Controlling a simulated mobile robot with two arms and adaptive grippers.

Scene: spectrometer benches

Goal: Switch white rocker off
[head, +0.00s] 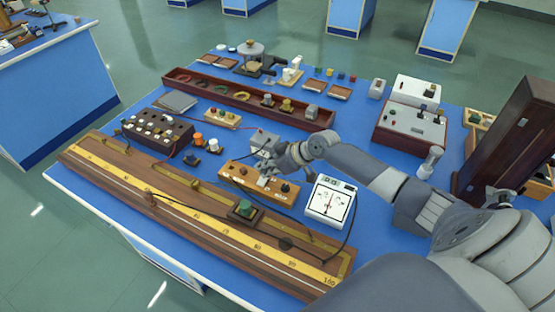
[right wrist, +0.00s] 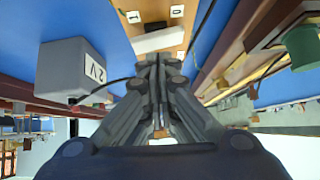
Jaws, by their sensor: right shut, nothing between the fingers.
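A wooden switch board (head: 235,174) lies near the middle of the blue bench, behind the long slide-wire board. A small white piece (head: 263,182), which looks like the white rocker, sits on it between dark knobs. My right gripper (head: 262,168) is shut and empty, close above and behind this piece. In the right wrist view the shut fingertips (right wrist: 158,58) point at the wooden board (right wrist: 143,5), which carries 0 and 1 labels. A pale part shows just beyond the tips. Contact and the rocker's tilt cannot be told. My left gripper is out of view.
A grey 2 V box (head: 262,139) stands right behind the gripper; it also shows in the right wrist view (right wrist: 68,72). A white-faced meter (head: 330,202) stands to the right. The slide-wire board (head: 190,222) fills the front edge. Black leads cross it.

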